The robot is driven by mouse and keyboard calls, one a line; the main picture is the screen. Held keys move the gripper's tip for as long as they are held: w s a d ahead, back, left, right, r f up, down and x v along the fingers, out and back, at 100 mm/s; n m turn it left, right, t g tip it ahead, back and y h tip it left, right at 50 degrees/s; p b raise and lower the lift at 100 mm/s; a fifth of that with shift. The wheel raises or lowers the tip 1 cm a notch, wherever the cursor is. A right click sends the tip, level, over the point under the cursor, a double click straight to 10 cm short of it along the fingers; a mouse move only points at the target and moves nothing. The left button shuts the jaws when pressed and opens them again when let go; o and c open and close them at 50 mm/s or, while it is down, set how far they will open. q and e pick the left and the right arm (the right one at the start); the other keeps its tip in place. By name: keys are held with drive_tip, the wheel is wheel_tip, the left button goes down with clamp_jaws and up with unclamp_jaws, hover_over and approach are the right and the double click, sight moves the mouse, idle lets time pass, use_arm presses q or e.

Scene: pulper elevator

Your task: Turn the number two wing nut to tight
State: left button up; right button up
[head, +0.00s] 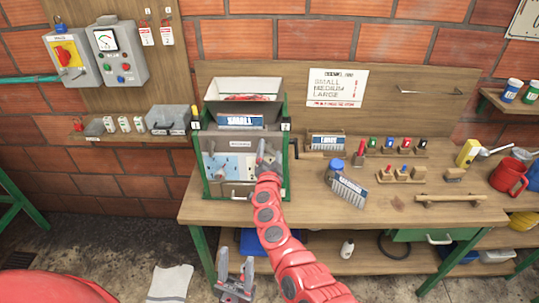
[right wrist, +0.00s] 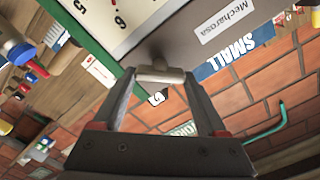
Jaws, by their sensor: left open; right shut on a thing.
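The pulper (head: 212,188) is a green-framed machine with a hopper and a grey front panel, standing at the left end of the workbench. My right gripper (head: 264,150) is at the right part of its front panel. In the right wrist view its fingers (right wrist: 162,76) are shut on a pale bar-shaped wing nut (right wrist: 160,74), with a dark stem behind it at the panel. A small numbered tag (right wrist: 158,97) is close by, its number hard to read. The gripper hides the nut in the head view. My left gripper (head: 235,279) is open and empty, low in front of the bench.
A numbered dial plate (right wrist: 112,22) and a "Mechanosa" label (right wrist: 222,20) are near the right fingers. Cards, small coloured blocks and a blue-capped bottle (head: 334,172) lie on the workbench (head: 440,214) to the right. A grey cloth (head: 170,284) is on the floor.

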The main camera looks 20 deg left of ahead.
drive_tip(key=m+b, duration=0.1)
drive_tip(key=m, duration=0.1)
drive_tip(key=m+b, duration=0.1)
drive_tip(key=m, duration=0.3)
drive_tip(key=shift+d+f+b, duration=0.1)
drive_tip(key=shift+f+b, duration=0.2)
drive_tip(key=shift+b, duration=0.1)
drive_tip(key=shift+m+b, duration=0.65)
drive_tip(key=shift+m, duration=0.95)
drive_tip(key=o, duration=1.3)
